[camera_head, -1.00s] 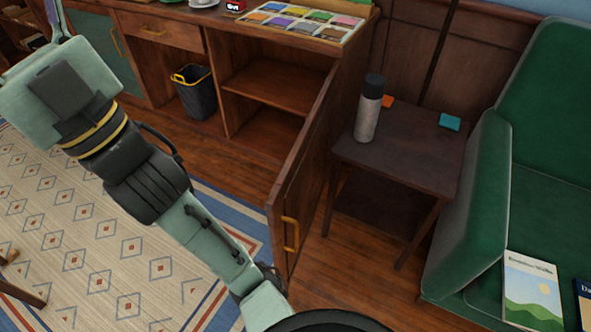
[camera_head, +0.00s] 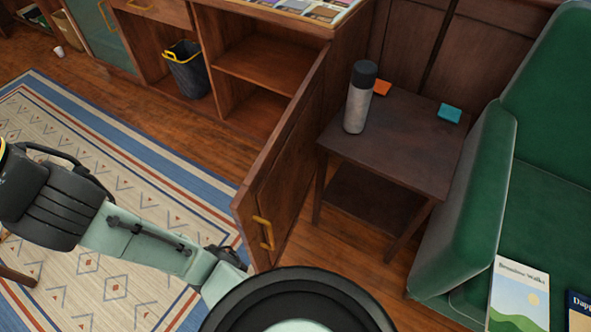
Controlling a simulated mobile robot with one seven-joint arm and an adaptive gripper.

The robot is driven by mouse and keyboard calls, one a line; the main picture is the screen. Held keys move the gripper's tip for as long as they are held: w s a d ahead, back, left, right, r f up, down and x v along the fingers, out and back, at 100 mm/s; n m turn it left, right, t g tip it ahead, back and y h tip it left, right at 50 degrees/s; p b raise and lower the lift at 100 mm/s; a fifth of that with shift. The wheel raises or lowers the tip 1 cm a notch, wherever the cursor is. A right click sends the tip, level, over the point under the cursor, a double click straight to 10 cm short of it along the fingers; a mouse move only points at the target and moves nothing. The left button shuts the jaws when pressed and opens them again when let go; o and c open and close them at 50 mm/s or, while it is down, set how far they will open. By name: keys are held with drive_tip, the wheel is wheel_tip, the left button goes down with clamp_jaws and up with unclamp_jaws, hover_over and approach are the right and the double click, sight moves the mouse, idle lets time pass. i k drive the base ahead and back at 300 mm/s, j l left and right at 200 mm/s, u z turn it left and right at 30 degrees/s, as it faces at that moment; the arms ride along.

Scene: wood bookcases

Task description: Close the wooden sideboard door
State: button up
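The wooden sideboard door (camera_head: 296,165) stands wide open, swung out toward me from the right end of the sideboard (camera_head: 330,28). Its yellow handle (camera_head: 265,232) is near the free edge, on the face turned to the right. The open compartment (camera_head: 262,72) shows one shelf and looks empty. My arm crosses the lower left of the view, left of the door and over the rug. My gripper is outside the frame, so its state is hidden.
A small dark side table (camera_head: 410,140) with a grey bottle (camera_head: 360,98) stands close right of the door. A green armchair (camera_head: 470,190) is further right. A dark bin (camera_head: 190,70) sits in the open bay. The rug (camera_head: 110,160) is mostly clear.

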sight(265, 211)
drive_tip(key=k+l+u, duration=0.15)
drive_tip(key=k+l, duration=0.15)
drive_tip(key=l, duration=0.2)
drive_tip(key=k+l+u, duration=0.1)
drive_tip(key=k+l, duration=0.25)
drive_tip(key=l, duration=0.15)
